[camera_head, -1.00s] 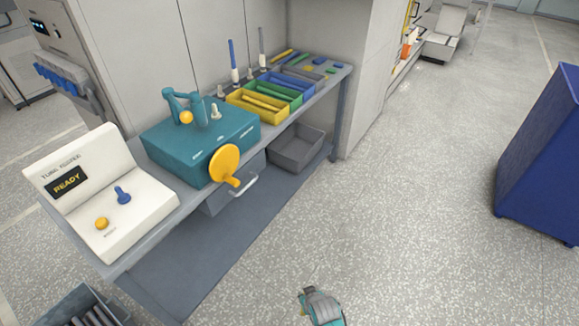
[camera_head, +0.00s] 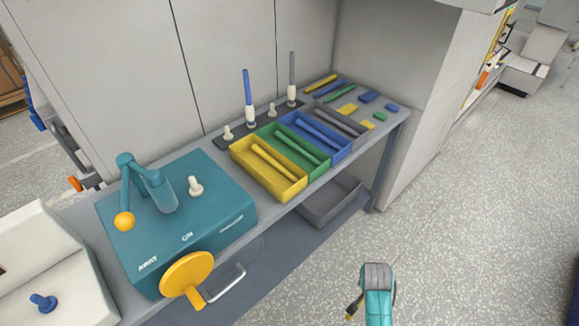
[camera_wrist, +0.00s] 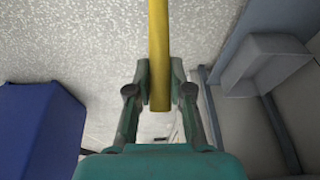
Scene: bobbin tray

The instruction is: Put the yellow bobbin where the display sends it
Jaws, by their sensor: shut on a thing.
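My gripper (camera_wrist: 161,88) is shut on a long yellow bobbin (camera_wrist: 158,45), which runs up out of the wrist view over the speckled floor. In the head view, part of my arm shows at the bottom, over the floor right of the bench; the held bobbin cannot be made out clearly there. A yellow tray (camera_head: 296,193), a green tray (camera_head: 320,168), a blue tray (camera_head: 343,152) and a grey tray (camera_head: 364,137) stand in a row on the bench, with rods in them. The display's lettering is out of view now; it read READY one second ago.
A teal box (camera_head: 222,205) with a yellow hand wheel (camera_head: 188,274) stands left of the trays. Behind them, a rack (camera_head: 238,139) has short pegs and blue-topped and grey-topped spindles. Loose pieces lie at the bench's far end. Floor to the right is clear.

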